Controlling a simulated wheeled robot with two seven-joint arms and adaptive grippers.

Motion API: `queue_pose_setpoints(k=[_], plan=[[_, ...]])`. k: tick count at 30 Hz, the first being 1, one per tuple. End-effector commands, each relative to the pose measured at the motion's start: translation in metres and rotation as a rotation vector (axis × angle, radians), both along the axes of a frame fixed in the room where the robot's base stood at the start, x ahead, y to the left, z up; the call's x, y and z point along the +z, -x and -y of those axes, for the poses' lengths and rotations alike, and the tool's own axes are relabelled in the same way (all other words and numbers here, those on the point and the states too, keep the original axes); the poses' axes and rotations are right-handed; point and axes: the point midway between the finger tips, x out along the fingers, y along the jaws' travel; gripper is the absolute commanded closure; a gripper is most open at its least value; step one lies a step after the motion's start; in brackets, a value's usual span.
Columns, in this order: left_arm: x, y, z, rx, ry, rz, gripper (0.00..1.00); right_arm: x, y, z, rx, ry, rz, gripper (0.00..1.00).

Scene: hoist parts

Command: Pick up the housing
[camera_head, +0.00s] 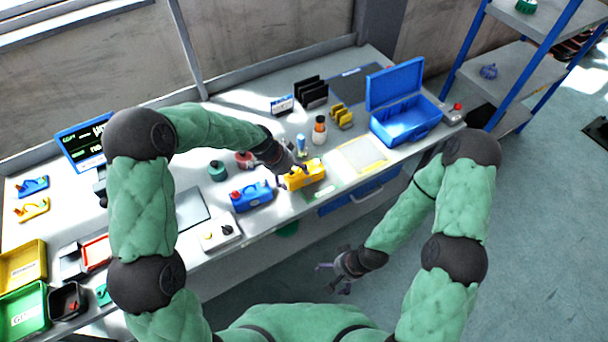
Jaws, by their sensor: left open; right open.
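A yellow block-shaped part, which looks like a housing (308,177), sits on the workbench near its front edge. My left gripper (294,170) is open and right at the upper left of this yellow part. The fingers overlap its top in the picture, and I cannot tell if they touch it. A similar blue part with a red detail, maybe also a housing (254,197), stands just to the left on the bench. My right gripper (334,278) is open and empty, low over the floor in front of the bench.
An open blue case (405,130) stands at the bench's right end. A pale yellow-edged tray (362,156) lies right of the yellow part. Small bottles (319,130), a teal round part (217,170) and a white button box (217,235) are nearby. A blue-framed shelf (510,80) stands at the right.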

Motion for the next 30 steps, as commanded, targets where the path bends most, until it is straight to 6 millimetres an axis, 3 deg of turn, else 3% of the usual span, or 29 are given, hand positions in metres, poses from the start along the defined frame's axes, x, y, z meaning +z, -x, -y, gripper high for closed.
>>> queue_pose_setpoints(k=[2,10,23,30], plan=[[0.0,0.0,0.0,0.0,0.0,0.0,0.23,0.0,0.0,0.0,0.0,0.0,0.0,0.0],[-0.001,0.001,0.0,-0.001,0.0,-0.002,1.0,0.0,0.0,0.0,0.0,0.0,0.0,0.0],[0.0,0.004,0.001,-0.003,-0.001,-0.009,1.0,0.001,0.0,0.0,0.0,0.0,0.0,0.0],[0.037,0.004,0.001,-0.002,0.0,-0.003,1.0,0.013,0.0,0.0,0.0,0.0,0.0,0.0]])
